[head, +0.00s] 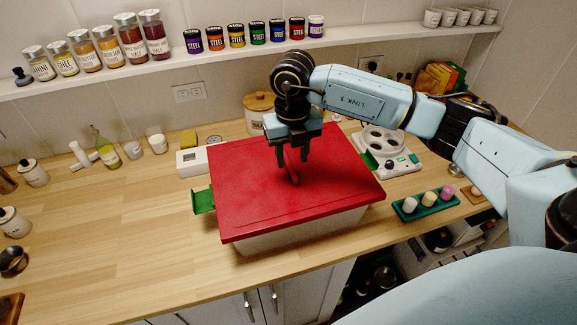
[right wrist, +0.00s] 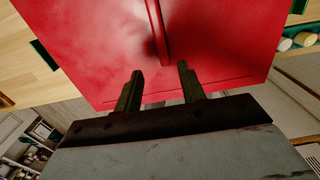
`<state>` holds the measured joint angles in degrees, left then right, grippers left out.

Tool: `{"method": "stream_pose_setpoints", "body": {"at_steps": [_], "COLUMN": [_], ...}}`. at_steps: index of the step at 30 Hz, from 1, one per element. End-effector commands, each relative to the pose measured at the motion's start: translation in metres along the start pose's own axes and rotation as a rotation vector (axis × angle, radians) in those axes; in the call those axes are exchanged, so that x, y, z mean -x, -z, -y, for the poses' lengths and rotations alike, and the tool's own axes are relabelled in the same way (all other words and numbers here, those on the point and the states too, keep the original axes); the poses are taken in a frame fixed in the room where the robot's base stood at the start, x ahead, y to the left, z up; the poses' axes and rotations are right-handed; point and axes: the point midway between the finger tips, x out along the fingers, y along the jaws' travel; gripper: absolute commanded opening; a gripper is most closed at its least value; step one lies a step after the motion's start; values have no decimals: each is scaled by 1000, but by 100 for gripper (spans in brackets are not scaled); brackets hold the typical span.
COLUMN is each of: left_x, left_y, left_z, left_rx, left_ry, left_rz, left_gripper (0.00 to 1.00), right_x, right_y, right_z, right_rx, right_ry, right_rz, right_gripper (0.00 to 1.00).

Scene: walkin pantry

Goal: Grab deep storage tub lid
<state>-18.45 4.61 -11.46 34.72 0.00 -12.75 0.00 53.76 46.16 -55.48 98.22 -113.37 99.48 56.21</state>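The deep storage tub (head: 300,232) is a pale bin standing on the wooden counter. Its flat red lid (head: 245,190) lies on top and covers it. A thin raised red handle (head: 293,175) runs along the middle of the lid. My right gripper (head: 293,160) points down over the lid at this handle. Its two dark fingers are apart, with a gap between them. In the right wrist view the handle (right wrist: 157,30) lines up with the gap between the fingertips (right wrist: 160,74). I cannot tell whether the fingertips touch the lid. My left gripper is not in view.
A green item (head: 203,201) sticks out at the tub's left. A white appliance (head: 385,150) and a green tray with small cups (head: 426,204) stand to the right. Jars line the shelf (head: 225,58) behind. The counter at left front (head: 120,240) is clear.

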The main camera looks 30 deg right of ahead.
Motion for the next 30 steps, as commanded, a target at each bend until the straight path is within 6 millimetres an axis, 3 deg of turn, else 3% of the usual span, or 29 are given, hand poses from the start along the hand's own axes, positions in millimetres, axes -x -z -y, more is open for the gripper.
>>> {"method": "stream_pose_setpoints", "body": {"at_steps": [5, 12, 16, 23, 30], "left_x": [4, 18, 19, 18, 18], "left_y": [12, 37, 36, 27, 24], "left_z": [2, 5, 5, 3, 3], "left_rx": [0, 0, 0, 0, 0], "left_ry": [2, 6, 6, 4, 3], "left_rz": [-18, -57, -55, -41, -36], "left_gripper": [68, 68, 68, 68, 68], "right_x": [-12, -46, -57, -58, -58], "right_y": [0, 0, -1, -1, -1], "right_z": [1, 6, 6, 6, 6], "right_rx": [0, 1, 1, 1, 1], "right_ry": [0, -1, -1, -2, -2], "right_rz": [-3, -4, -1, 0, 0], "right_gripper": [40, 40, 40, 40, 9]}}
